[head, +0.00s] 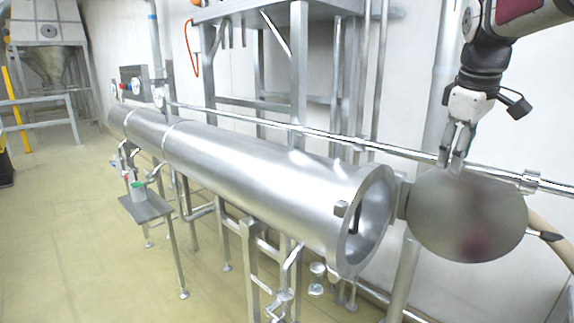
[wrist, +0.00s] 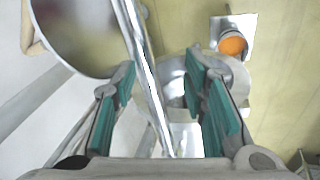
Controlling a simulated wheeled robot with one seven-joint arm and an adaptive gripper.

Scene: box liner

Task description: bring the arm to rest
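My gripper (head: 457,150) hangs at the upper right of the head view, its fingers pointing down by the upper edge of a round metal lid (head: 468,217). In the wrist view, the two teal-padded fingers (wrist: 160,85) stand well apart with nothing clamped between them. The lid (wrist: 85,35) shows at the upper left there, beyond the fingers. I cannot tell whether a fingertip touches the lid. The lid stands swung open beside the mouth of a long steel tube (head: 270,185).
A shiny rail (head: 330,138) runs behind the tube and past my gripper. A steel frame (head: 299,65) stands against the wall. A small side table (head: 150,208) holds a green-topped cup (head: 138,190). An orange-faced round object (wrist: 232,42) shows in the wrist view. Open floor (head: 70,240) lies left.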

